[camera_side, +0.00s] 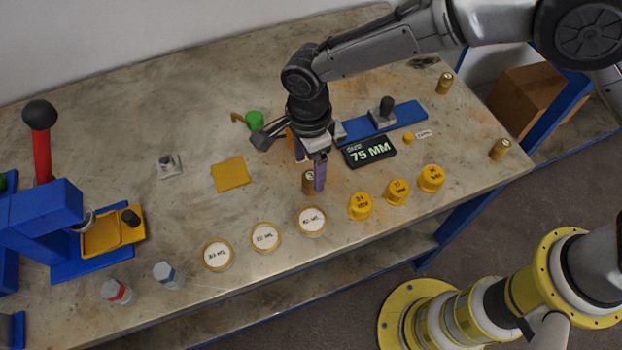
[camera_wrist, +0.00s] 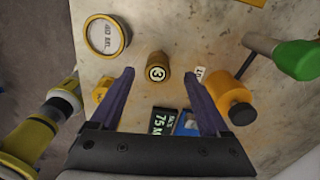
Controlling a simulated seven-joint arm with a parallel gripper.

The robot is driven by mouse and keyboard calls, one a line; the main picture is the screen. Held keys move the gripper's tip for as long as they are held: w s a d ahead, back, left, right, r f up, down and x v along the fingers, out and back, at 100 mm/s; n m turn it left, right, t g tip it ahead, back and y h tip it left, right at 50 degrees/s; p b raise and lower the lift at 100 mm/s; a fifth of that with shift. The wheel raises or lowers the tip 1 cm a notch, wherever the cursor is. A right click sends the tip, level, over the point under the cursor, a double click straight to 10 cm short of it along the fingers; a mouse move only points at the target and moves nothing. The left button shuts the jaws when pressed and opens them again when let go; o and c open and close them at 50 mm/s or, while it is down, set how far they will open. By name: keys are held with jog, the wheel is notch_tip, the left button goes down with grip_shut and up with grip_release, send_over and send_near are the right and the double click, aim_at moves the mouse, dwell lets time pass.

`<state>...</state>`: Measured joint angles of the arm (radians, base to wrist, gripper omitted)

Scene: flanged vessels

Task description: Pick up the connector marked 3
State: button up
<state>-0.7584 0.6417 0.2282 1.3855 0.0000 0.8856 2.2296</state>
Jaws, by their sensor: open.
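The connector marked 3 is a small brass cylinder (camera_wrist: 157,68) with a round dark label on top, standing upright on the bench. In the side view the brass connector (camera_side: 308,184) stands below my gripper, partly covered by a finger. My gripper (camera_side: 310,172) is open and points down over it. In the wrist view my gripper's two purple fingers (camera_wrist: 158,74) are spread, with the connector between their tips in the picture and a gap on each side. I cannot tell how far down the tips reach along it.
White-topped jars (camera_side: 265,237) and yellow caps (camera_side: 396,192) line the front edge. The black 75 MM display (camera_side: 369,151) and blue rail (camera_side: 410,114) lie to the right. Other brass cylinders stand at the far right (camera_side: 445,83) and right edge (camera_side: 500,149). A green-handled tool (camera_side: 255,119) lies behind.

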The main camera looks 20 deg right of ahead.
aim_at(310, 176)
jog(key=shift+s+d+f, duration=0.1)
jog(key=shift+s+f, duration=0.05)
jog(key=shift+f, duration=1.7)
jog(key=shift+r, duration=0.1)
grip_shut()
